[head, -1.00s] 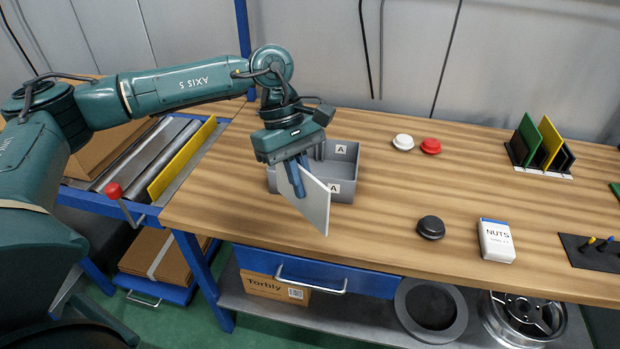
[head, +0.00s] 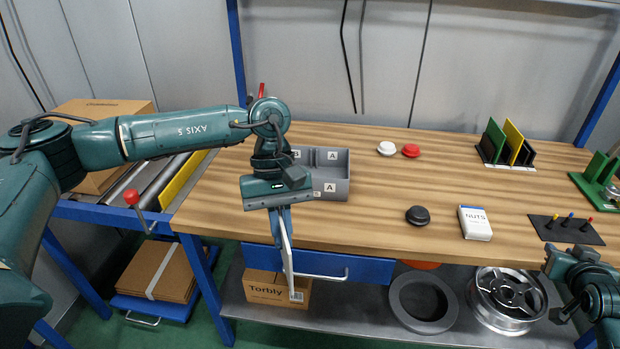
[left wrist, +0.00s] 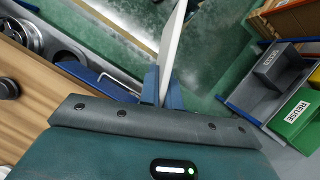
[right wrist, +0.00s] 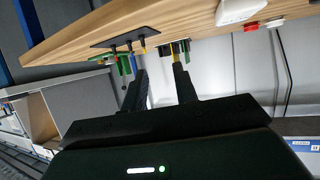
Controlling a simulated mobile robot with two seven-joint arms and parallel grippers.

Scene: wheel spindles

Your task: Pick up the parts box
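A white carton marked NUTS with a blue end (head: 475,222) lies on the bench right of centre. My left gripper (head: 283,222) is shut on a thin white panel (head: 287,250), held in front of the bench edge; the panel also shows in the left wrist view (left wrist: 172,45). My right gripper (head: 573,257) is at the bench's front right, right of the carton. In the right wrist view its fingers (right wrist: 162,88) are apart with nothing between.
A black peg mat (head: 567,230) lies close to my right gripper. A black puck (head: 417,215), a white puck (head: 386,148) and a red puck (head: 411,151) lie on the bench. Upright plates (head: 507,145) stand behind. A wheel rim (head: 507,300) is on the lower shelf.

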